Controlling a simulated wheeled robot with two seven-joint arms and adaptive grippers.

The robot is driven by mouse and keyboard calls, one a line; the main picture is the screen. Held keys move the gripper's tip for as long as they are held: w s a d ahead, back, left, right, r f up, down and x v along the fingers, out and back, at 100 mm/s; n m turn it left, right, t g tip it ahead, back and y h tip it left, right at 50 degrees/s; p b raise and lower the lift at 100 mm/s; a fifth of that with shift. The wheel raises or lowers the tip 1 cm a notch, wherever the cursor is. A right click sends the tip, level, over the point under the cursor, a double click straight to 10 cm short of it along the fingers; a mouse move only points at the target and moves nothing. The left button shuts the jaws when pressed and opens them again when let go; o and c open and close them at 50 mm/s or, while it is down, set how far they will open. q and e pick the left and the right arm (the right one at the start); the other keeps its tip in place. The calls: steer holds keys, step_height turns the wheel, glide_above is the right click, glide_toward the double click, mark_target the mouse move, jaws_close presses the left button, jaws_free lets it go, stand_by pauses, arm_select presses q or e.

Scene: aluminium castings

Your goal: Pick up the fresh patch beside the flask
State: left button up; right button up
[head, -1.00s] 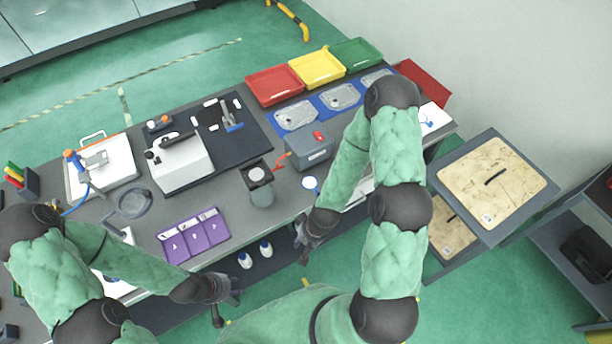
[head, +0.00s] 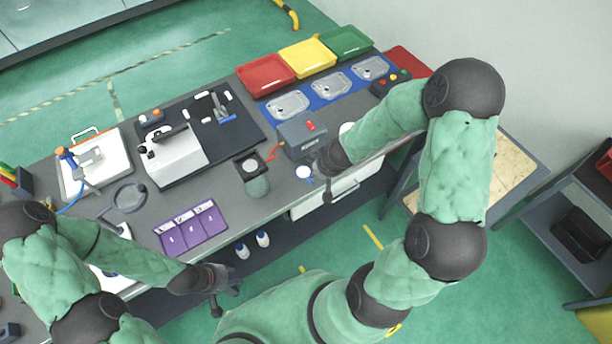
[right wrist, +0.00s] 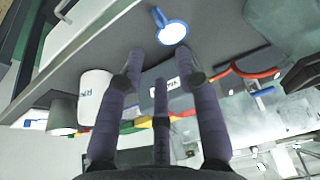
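A white round patch (head: 303,172) with a blue rim and tab lies flat on the grey bench near its front edge. It also shows in the right wrist view (right wrist: 172,32), just beyond the fingertips. A translucent greenish cylinder (head: 257,188), seemingly the flask, stands left of the patch under a dark square plate with a white disc on top. My right gripper (head: 326,178) is just right of the patch; in the right wrist view its fingers (right wrist: 161,72) are apart and empty. My left gripper (head: 222,287) is in front of the bench, apparently open and empty.
A grey box (head: 300,140) with a red switch and hose stands behind the patch. A white cup (right wrist: 95,97) with lettering stands close beside my right gripper. Purple pads (head: 190,228) lie to the left. Red, yellow and green trays (head: 306,58) line the back.

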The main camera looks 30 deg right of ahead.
steer(key=b, duration=0.2)
glide_above(312, 180)
steer(key=s, duration=0.2)
steer(key=f, duration=0.4)
steer(key=shift+w+d+f, duration=0.15)
steer(key=shift+w+d, duration=0.1)
steer(key=b+x, duration=0.3)
steer(key=x, duration=0.1)
steer(key=shift+s+a, duration=0.15)
steer(key=shift+a, duration=0.05)
steer(key=shift+w+f, duration=0.3)
steer(key=shift+f, duration=0.15)
jaws_close()
